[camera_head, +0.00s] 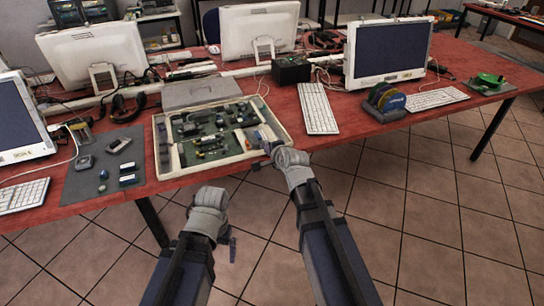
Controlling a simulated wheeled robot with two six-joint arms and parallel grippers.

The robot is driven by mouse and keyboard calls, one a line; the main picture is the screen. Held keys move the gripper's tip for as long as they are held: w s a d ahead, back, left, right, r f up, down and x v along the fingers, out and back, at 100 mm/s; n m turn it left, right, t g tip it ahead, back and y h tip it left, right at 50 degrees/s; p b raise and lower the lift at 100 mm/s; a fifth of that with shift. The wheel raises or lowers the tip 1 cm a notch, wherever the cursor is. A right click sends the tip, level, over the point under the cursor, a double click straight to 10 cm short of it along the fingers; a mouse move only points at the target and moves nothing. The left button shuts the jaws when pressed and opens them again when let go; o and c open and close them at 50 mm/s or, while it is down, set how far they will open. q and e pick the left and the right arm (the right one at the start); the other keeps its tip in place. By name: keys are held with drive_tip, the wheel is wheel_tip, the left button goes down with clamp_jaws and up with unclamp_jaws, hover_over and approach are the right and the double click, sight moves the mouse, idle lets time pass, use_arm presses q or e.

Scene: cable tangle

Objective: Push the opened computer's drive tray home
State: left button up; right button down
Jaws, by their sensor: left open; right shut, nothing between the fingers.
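The opened computer (157,150) is a shallow beige case lying flat at the table's front edge, with green boards and dark parts inside. A pale part with a blue patch (262,133) sits at its right end and looks like the drive tray. It is too small to tell how far in it sits. My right gripper (266,149) is shut and empty at the case's front right corner, close to that part; I cannot tell whether it touches. My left gripper (231,246) is open, in front of and below the table edge, away from the case.
A grey panel (201,92) lies behind the case. A white keyboard (318,109) lies close on its right, and a grey mat (103,165) with small parts on its left. Monitors and a black box (291,69) stand behind. The floor in front is clear.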

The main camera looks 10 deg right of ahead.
sight(260, 139)
drive_tip(key=shift+w+a, duration=0.15)
drive_tip(key=shift+w, duration=0.7)
drive_tip(key=shift+r, duration=0.1)
drive_tip(key=w, duration=0.4)
drive_tip(key=shift+a, duration=0.35)
drive_tip(key=shift+s+r, duration=0.1)
drive_tip(key=shift+s, duration=0.1)
